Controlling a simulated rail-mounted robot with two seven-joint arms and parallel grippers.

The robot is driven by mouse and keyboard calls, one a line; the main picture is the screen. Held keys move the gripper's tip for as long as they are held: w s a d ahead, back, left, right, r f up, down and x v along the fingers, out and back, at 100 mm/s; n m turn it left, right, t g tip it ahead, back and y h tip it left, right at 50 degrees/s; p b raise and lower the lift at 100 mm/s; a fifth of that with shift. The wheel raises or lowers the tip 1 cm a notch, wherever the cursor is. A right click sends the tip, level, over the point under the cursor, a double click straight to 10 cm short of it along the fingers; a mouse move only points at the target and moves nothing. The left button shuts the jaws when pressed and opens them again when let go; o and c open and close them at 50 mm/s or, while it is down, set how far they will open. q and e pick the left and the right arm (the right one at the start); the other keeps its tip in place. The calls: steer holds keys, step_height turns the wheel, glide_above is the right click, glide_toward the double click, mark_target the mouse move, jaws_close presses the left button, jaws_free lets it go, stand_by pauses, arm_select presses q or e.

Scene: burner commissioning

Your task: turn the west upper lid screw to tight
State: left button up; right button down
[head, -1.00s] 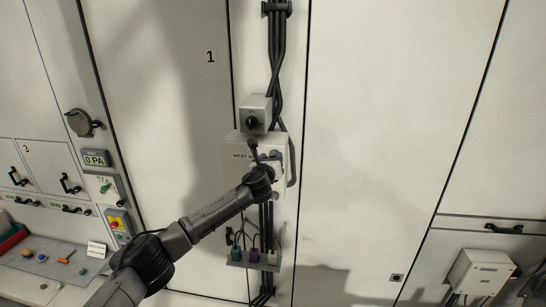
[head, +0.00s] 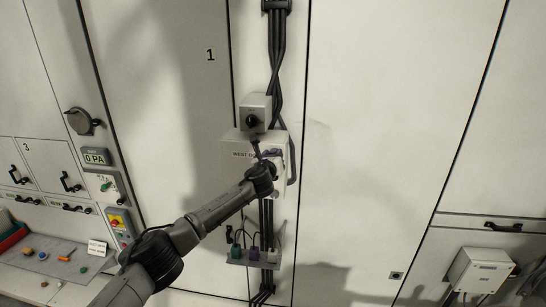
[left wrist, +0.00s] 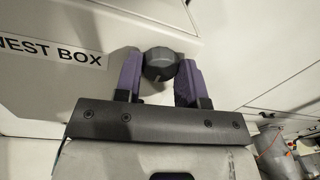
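The west box (head: 236,148) is a pale box on the wall with a "WEST BOX" label. My left gripper (head: 270,160) is at its front, right of the label, and its arm hides part of the lid. In the left wrist view, the lid screw (left wrist: 158,64) is a dark grey faceted knob with a small light mark near its lower edge. The purple fingers of my left gripper (left wrist: 160,76) stand on both sides of it and seem to touch it. Any lower screw is hidden. My right gripper is not in view.
A grey switch box (head: 254,112) with a black knob sits just above the west box, close to my gripper. Black cables (head: 277,60) run above it. Coloured connectors (head: 253,254) hang on a bracket below. The wall panel (head: 370,150) to the right is clear.

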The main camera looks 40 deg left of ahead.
arm_select(q)
steer(key=shift+c, duration=0.7)
